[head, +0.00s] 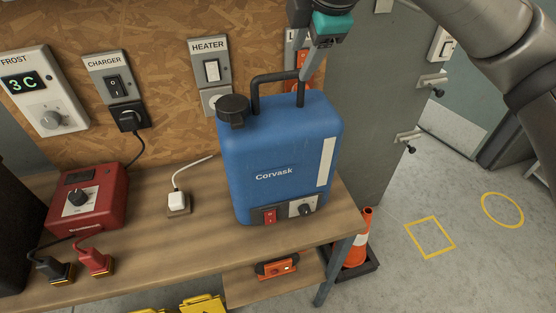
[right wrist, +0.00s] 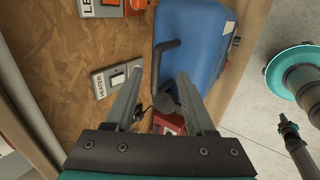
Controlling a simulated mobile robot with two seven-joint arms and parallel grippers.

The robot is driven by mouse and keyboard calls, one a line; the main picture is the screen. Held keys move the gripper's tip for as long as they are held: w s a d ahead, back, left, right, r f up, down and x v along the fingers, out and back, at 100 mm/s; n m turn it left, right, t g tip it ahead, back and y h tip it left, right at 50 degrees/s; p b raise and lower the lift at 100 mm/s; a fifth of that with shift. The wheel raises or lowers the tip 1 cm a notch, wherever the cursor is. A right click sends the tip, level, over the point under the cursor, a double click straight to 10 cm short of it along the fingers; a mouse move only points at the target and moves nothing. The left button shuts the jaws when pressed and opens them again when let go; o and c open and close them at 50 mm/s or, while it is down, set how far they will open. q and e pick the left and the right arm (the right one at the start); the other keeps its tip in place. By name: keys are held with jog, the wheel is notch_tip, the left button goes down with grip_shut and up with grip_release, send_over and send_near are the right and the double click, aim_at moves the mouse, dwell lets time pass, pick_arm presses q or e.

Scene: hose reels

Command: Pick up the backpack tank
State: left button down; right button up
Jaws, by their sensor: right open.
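The backpack tank (head: 280,155) is a blue box marked Corvask with a black cap and a black top handle (head: 274,77). It stands upright on the wooden bench near its right end. My right gripper (head: 306,68) is open above the tank, its visible finger close to the right end of the handle. In the right wrist view, the tank (right wrist: 200,40) shows beyond the open fingers (right wrist: 157,78), and the handle (right wrist: 166,48) appears ahead of the gap between them. I cannot tell whether a finger touches it. My left gripper is not in view.
A red charger box (head: 90,197) and a white plug (head: 177,201) stand on the bench left of the tank. Behind is a chipboard wall with a HEATER switch (head: 211,70). A grey panel (head: 375,110) stands at right. An orange cone (head: 358,240) stands on the floor.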

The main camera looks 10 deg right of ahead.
aim_at(293, 76)
jog(key=x, duration=1.1)
jog(key=shift+w+a+b, duration=0.25)
jog(key=shift+a+b, duration=0.05)
jog(key=shift+b, duration=0.05)
grip_shut()
dwell(0.8)
jog(key=shift+w+r, duration=0.1)
jog(key=shift+r, duration=0.15)
